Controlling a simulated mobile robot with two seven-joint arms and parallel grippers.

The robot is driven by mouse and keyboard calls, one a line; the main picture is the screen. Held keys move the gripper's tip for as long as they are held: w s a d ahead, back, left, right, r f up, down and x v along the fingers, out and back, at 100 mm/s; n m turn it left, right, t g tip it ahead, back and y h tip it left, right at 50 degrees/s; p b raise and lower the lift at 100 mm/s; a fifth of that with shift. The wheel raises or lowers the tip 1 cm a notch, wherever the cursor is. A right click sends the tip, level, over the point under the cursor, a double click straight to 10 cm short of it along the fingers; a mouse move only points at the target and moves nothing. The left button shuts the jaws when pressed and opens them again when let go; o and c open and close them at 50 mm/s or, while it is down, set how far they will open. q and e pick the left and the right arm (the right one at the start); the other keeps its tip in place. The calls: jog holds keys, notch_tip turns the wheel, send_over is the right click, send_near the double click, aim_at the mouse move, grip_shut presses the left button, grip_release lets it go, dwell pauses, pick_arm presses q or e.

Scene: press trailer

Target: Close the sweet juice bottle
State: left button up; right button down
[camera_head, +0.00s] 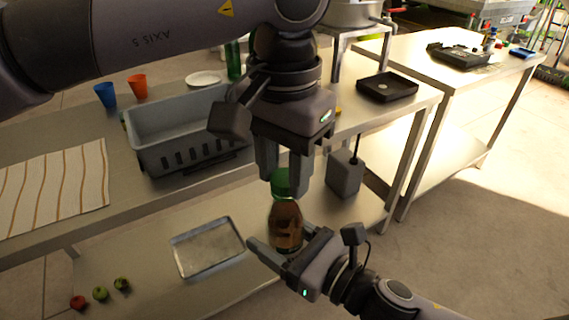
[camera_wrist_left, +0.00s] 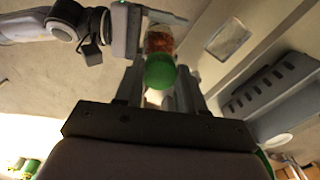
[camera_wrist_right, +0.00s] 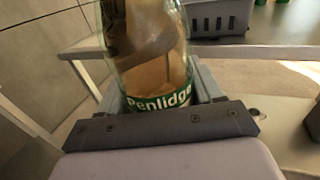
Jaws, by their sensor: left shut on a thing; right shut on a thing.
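The sweet juice bottle (camera_head: 285,222) is a clear bottle of brown juice, held upright in front of the table. Its label reading "Penlidge" shows in the right wrist view (camera_wrist_right: 158,98). My right gripper (camera_head: 272,252) is shut on the lower part of the bottle. The green cap (camera_head: 282,182) sits at the bottle's top; it also shows in the left wrist view (camera_wrist_left: 160,71). My left gripper (camera_head: 284,186) points down from above and is shut on the cap, one finger on each side. I cannot tell whether the cap is screwed tight.
A grey crate (camera_head: 150,158) stands on the metal table behind, with orange (camera_head: 137,88) and blue (camera_head: 105,95) cups and a striped cloth (camera_head: 55,188). A metal tray (camera_head: 207,247) lies on the lower shelf. A black tray (camera_head: 387,87) lies at right.

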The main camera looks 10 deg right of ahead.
pick_arm(q)
jog(key=m, duration=0.3)
jog(key=shift+m, duration=0.3)
jog(key=o, duration=1)
jog(key=shift+r, duration=2.25)
jog(key=shift+c, duration=0.4)
